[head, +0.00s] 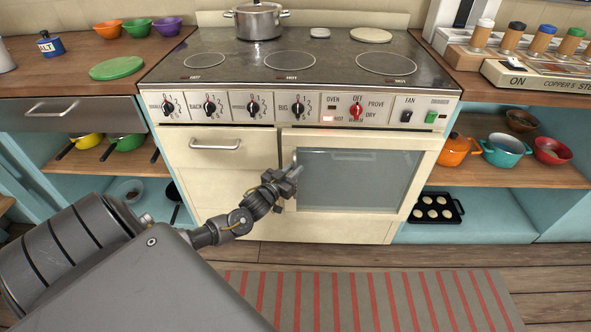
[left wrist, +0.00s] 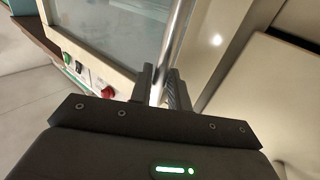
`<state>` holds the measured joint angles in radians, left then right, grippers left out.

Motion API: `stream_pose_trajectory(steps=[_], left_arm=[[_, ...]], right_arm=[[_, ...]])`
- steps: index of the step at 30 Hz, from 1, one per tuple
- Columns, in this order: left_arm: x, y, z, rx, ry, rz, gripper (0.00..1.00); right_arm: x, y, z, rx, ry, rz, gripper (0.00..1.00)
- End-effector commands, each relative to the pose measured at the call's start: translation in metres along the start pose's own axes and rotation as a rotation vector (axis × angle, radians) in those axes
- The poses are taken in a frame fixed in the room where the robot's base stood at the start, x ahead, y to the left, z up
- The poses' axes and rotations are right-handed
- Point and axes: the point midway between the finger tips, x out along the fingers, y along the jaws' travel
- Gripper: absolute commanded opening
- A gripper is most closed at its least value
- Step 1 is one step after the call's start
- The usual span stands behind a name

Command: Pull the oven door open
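The cream oven door (head: 415,155) with a dark glass window (head: 355,182) is at the right of the range front and looks closed. Its upright metal handle runs along the door's left side, mostly hidden by my gripper in the head view. In the left wrist view the handle (left wrist: 176,40) is a shiny bar passing between the fingers. My left gripper (head: 293,172) is at this handle, and its fingers (left wrist: 161,88) lie close on both sides of the bar, seemingly shut on it. My right gripper is not in view.
A drawer with a bar handle (head: 215,145) is left of the door. Knobs (head: 253,107) line the panel above. A pot (head: 257,20) stands on the stove. Open shelves with pans (head: 503,150) flank the range. The floor in front, with a striped mat (head: 370,300), is clear.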

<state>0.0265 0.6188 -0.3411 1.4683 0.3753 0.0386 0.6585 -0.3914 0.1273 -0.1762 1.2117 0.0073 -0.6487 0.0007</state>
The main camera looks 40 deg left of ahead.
Motion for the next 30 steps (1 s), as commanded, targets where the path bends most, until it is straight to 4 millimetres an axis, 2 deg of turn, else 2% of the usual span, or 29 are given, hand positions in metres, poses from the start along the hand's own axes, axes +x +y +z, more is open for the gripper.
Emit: stream_pose_trajectory(steps=[3,12,17,28,30], left_arm=[[0.0077,-0.0003,-0.0002,0.0,0.001,-0.001,0.18],[0.0097,0.0002,-0.0001,0.0,0.0,0.0,0.18],[0.0096,0.0003,-0.0001,0.0,0.0,0.0,0.0],[0.0075,0.0027,-0.0004,-0.001,0.0,-0.003,0.0],[0.0041,0.0035,-0.0011,-0.002,0.001,-0.011,0.0]], right_arm=[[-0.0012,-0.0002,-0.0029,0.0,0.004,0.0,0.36],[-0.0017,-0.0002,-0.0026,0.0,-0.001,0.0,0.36],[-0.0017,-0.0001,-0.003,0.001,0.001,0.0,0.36],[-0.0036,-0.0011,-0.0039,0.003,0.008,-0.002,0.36],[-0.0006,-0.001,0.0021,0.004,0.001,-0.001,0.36]])
